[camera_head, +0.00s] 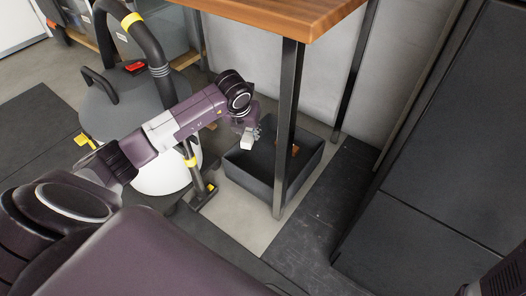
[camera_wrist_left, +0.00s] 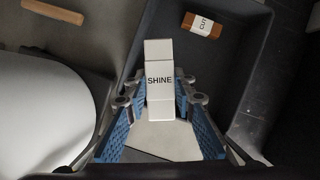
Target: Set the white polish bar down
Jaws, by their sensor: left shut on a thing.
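The white polish bar (camera_wrist_left: 160,66), marked SHINE, is between the blue-padded fingers of my left gripper (camera_wrist_left: 160,100). In the head view my left gripper (camera_head: 245,130) is shut on the bar (camera_head: 247,142), above the left side of a dark open bin (camera_head: 256,183). In the left wrist view the bar's far end lies over the bin (camera_wrist_left: 141,30) near its left wall. Whether the bar touches the bin cannot be told. My right gripper is not in view.
A table leg (camera_head: 287,125) stands in front of the bin, under a wooden tabletop (camera_head: 290,14). A grey-and-white vacuum (camera_head: 120,106) stands left. A wooden stick (camera_wrist_left: 52,12) lies on the floor.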

